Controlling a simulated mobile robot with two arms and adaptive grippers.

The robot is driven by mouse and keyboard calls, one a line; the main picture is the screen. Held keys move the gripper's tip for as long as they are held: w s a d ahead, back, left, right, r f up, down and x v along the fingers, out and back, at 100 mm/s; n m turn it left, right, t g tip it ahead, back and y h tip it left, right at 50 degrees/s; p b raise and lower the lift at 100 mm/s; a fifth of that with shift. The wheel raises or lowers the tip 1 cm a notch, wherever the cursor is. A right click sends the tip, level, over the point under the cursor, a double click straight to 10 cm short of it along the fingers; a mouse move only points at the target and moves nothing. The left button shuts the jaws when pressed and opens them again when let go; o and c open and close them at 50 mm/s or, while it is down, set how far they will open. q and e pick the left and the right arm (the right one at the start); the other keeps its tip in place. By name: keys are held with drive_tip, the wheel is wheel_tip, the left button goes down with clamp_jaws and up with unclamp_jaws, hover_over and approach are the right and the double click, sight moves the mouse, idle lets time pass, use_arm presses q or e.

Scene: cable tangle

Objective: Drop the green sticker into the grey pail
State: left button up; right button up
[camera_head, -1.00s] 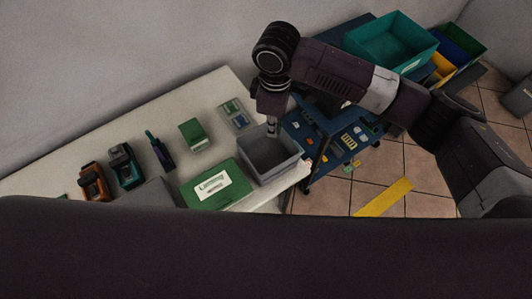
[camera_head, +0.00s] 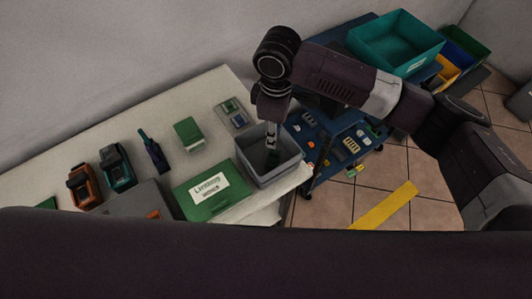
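The grey pail (camera_head: 258,174) stands at the right end of the white table. My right gripper (camera_head: 271,142) points down over the pail's opening, with its fingertips at about rim height or just inside. A small dark green piece, apparently the green sticker (camera_head: 272,158), shows inside the pail just below the fingertips. I cannot tell whether the fingers still touch it or whether they are parted. My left gripper is not in view.
A green labelled box (camera_head: 211,193) sits beside the pail. The white table (camera_head: 95,165) also holds a small green box (camera_head: 190,134), a flat tray (camera_head: 232,114) and tools. A blue cart (camera_head: 325,165) with small parts stands right of the pail.

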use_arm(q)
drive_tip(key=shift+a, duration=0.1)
use_arm(e)
wheel_tip(320, 180, up, 12)
idle(0.6)
idle(0.4)
